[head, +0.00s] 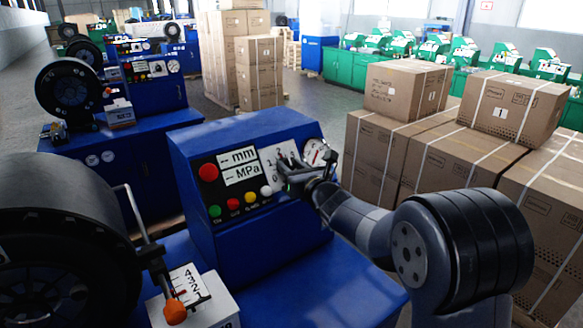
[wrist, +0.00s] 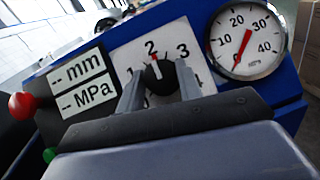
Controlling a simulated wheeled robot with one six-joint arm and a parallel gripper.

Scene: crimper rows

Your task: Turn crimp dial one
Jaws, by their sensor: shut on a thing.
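Crimp dial one is a round black knob (wrist: 160,77) on a white number plate (wrist: 128,58) on the blue machine's front panel. Its red-and-white pointer mark points up close to the number 2. My gripper (wrist: 159,82) is shut on the knob, one finger on its left side and one on its right. In the head view, my gripper (head: 286,170) reaches the white number plate (head: 269,157) from the right and covers most of the knob.
A pressure gauge (wrist: 244,42) sits right of the dial, and mm and MPa labels (wrist: 82,82) sit left. A red button (head: 208,172) and smaller coloured buttons are on the panel. Stacked cartons (head: 440,150) stand close to the right of my arm. An orange-knobbed lever (head: 175,312) is front left.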

